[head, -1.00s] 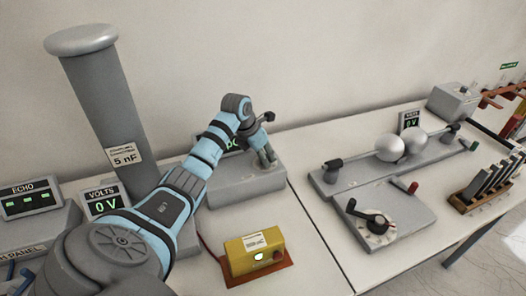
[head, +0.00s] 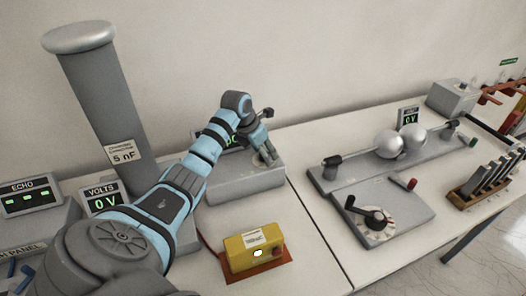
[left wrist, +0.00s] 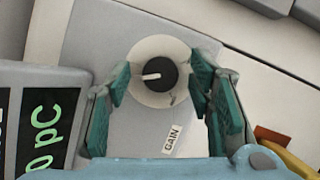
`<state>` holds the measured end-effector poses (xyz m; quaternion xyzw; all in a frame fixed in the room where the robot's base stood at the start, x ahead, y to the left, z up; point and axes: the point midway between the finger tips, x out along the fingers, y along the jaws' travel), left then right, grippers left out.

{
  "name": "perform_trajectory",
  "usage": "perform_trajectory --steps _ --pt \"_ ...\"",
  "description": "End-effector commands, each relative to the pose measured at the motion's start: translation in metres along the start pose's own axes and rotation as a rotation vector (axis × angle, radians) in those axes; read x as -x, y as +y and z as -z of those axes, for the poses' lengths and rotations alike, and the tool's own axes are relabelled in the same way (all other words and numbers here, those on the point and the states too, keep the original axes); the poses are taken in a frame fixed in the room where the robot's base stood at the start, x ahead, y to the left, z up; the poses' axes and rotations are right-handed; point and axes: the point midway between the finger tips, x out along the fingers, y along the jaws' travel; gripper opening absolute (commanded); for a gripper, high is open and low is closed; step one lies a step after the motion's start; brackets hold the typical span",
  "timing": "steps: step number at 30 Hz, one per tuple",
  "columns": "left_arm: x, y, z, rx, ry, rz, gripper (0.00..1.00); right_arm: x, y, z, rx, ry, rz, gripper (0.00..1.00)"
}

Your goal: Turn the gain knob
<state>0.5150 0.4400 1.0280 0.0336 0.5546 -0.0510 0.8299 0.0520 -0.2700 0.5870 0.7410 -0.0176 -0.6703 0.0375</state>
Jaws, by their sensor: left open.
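The gain knob (left wrist: 156,75) is a black round knob with a white pointer line on a pale round dial. The pointer points left in the left wrist view. A "GAIN" label (left wrist: 172,138) sits below it on the grey box (head: 240,187). My left gripper (left wrist: 161,80) is open, with its green fingers on either side of the knob and a visible gap to it. In the head view my left gripper (head: 265,152) reaches down over the grey box and hides most of the knob. My right gripper is in neither view.
A green "pC" display (left wrist: 42,130) stands beside the knob. A yellow box (head: 250,249) with a red button sits in front of the grey box. A tall grey column (head: 108,100) stands left. A crank dial unit (head: 400,215) and metal spheres (head: 390,144) stand right.

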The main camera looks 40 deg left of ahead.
Motion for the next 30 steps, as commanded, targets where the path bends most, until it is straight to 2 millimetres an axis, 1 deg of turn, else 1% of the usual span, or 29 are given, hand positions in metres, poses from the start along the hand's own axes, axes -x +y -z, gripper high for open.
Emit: perform_trajectory --steps 2,4,9,12,15,19,30 --pt "0.008 0.001 -0.001 -0.001 -0.003 -0.002 0.48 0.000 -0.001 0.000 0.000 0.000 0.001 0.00" --pt "0.022 0.002 -0.001 -0.002 -0.003 -0.004 0.48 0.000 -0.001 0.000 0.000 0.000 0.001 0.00" --pt "0.070 0.002 -0.001 -0.002 -0.003 -0.004 0.48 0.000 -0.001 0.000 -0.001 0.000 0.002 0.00" --pt "0.095 0.002 -0.001 -0.002 -0.002 -0.004 0.48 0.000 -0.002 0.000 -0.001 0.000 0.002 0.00" --pt "0.111 0.001 -0.001 -0.001 -0.001 -0.002 0.48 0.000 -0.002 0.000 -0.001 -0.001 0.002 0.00" --pt "0.118 0.000 -0.001 -0.002 0.000 0.000 0.48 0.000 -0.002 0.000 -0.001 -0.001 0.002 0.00" --pt "0.118 0.000 -0.001 -0.001 0.001 0.000 0.48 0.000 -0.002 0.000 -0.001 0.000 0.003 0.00"
